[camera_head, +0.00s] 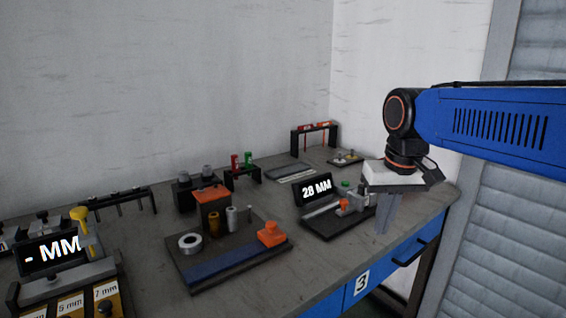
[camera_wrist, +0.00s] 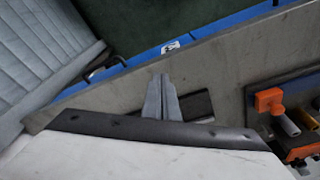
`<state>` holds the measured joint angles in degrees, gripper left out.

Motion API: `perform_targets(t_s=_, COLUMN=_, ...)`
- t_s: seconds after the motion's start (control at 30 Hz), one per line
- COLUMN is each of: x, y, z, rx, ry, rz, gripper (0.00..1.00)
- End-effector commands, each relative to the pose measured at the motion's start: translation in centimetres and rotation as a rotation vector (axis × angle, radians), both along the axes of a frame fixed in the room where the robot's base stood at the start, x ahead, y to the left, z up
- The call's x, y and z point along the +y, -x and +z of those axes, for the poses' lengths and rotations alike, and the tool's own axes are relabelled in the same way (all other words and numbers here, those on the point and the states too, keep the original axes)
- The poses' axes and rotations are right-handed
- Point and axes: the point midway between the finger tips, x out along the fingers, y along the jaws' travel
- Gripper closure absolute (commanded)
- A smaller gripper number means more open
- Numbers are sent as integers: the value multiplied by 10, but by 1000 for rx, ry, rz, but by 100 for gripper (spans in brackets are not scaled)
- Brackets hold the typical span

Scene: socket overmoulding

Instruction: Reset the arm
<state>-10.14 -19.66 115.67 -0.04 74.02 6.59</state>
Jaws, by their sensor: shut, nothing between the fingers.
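My gripper (camera_head: 383,222) hangs from my blue arm over the front right part of the workbench (camera_head: 265,305) in the head view. Its grey fingers are together with nothing between them. In the wrist view the fingers (camera_wrist: 161,82) show closed, with the bench top and a dark part behind them. The gripper appears near the station with the 28 MM display (camera_head: 317,190); I cannot tell its exact height above the bench.
A base with orange blocks (camera_head: 270,234) and a metal ring stands mid-bench. A display reading - MM (camera_head: 50,254) stands at the left. Racks and a red-topped stand (camera_head: 314,127) are at the back by the wall. A blue drawer with a handle (camera_head: 409,252) fronts the bench.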

Motion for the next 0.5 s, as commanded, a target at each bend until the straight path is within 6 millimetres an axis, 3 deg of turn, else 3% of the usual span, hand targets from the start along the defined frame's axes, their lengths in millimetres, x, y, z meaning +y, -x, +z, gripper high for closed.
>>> perform_targets(t_s=0.1, x=-17, y=31, z=-18, rx=-42, ry=-3, rz=-14, gripper=100)
perform_targets(t_s=0.5, x=-56, y=122, z=-96, rx=-181, ry=3, rz=-50, gripper=100)
